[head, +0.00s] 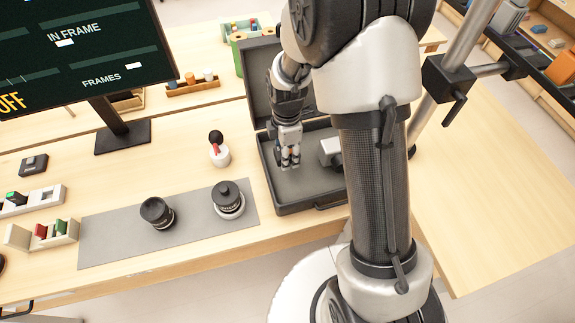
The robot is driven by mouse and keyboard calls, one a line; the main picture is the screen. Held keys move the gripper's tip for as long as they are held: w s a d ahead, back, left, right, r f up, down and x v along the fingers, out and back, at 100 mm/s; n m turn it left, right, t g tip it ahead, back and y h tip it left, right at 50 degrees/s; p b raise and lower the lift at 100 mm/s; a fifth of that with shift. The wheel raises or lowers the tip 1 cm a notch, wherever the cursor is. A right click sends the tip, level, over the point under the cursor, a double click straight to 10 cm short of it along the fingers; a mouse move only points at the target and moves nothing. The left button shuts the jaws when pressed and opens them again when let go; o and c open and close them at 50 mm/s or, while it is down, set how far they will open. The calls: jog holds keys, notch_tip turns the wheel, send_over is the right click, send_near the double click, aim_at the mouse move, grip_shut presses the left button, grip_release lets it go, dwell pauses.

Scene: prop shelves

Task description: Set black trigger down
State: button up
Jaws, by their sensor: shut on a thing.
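My gripper (290,164) points down inside the open dark case (310,206), over the left part of its grey-lined floor. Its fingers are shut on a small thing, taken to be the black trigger. The fingers hide nearly all of it, so its shape and whether it touches the case floor cannot be told. A pale grey block-like thing (330,151) lies in the case just right of my gripper, partly hidden by my arm.
The case lid (257,90) stands open behind. A grey mat (110,234) to the left bears two black lenses (157,213) (228,196). A monitor (80,50) and small racks (60,233) are farther left.

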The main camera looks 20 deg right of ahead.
jog(key=shift+f+b, duration=0.75)
jog(key=shift+f, duration=1.75)
jog(key=shift+f, duration=0.25)
jog(key=o, duration=1.2)
jog(key=shift+r, duration=0.2)
